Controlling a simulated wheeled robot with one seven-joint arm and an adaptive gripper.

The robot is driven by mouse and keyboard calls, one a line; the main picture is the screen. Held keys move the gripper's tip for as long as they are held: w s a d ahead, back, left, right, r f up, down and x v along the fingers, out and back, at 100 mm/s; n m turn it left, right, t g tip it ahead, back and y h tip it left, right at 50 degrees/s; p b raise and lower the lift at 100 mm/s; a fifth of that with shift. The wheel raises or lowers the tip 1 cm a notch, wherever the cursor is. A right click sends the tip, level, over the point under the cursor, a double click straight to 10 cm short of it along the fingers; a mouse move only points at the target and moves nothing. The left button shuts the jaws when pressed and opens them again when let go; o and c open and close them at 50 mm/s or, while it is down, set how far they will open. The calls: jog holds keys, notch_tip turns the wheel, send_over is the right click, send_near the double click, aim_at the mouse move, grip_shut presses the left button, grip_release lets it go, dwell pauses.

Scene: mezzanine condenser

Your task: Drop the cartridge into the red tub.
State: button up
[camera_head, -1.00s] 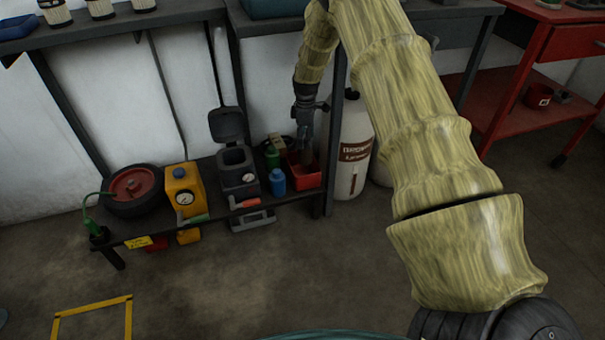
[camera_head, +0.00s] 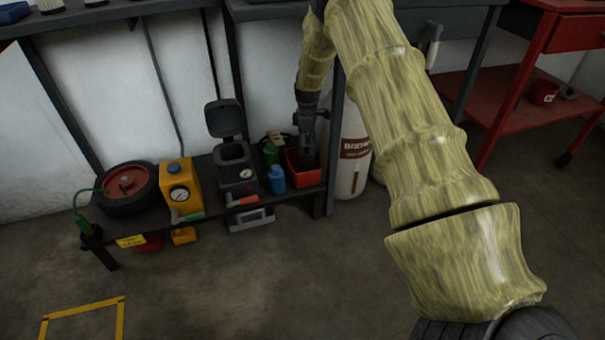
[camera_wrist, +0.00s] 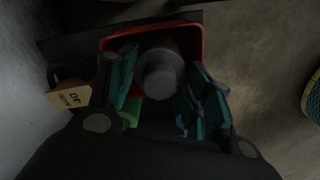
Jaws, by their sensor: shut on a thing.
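The red tub (camera_head: 306,179) stands at the right end of the low dark shelf in the head view. In the wrist view its red rim (camera_wrist: 178,27) shows beyond my fingers. My gripper (camera_head: 306,150) points down over the tub. In the wrist view my gripper (camera_wrist: 162,92) is shut on a grey round-ended cartridge (camera_wrist: 160,72), one finger on each side. The cartridge shows against the tub's opening. How far it reaches into the tub, and whether it touches the bottom, I cannot tell.
A blue bottle (camera_head: 277,180) and a green bottle (camera_head: 270,153) stand just left of the tub. A dark open-lidded box (camera_head: 236,178) and a yellow gauge unit (camera_head: 181,190) are further left. A white cylinder (camera_head: 350,160) stands right, behind a shelf post.

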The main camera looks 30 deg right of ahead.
jog(key=shift+f, duration=0.1)
jog(key=o, duration=1.5)
jog(key=shift+o, duration=0.2)
jog(key=shift+r, duration=3.7)
